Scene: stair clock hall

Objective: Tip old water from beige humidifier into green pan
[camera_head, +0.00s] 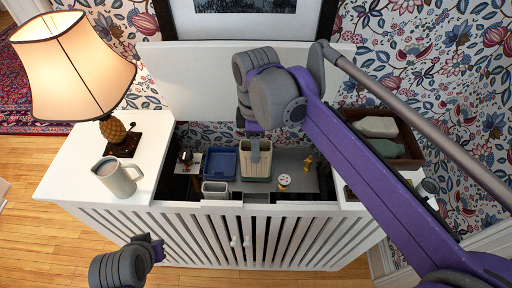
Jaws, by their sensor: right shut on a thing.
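The beige humidifier (246,166) shows as a boxy beige body inside the open white cabinet, close to upright. A green band (256,180) runs along its lower edge; I cannot tell whether this is the green pan or part of the humidifier. My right gripper (254,135) reaches down from above and is shut at the humidifier's top, where a grey-beige upright piece shows. Its fingertips are mostly hidden by the wrist. No water can be made out. My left gripper (154,245) is low in front of the cabinet, away from the humidifier; its jaws are unclear.
Inside the cabinet (90,185) are a blue tray (223,163), a small grey box (215,188), a white-and-yellow item (284,181) and a yellow figure (308,162). A lit lamp (75,65) and mug (117,177) stand on the left top. A brown tray (410,150) is right.

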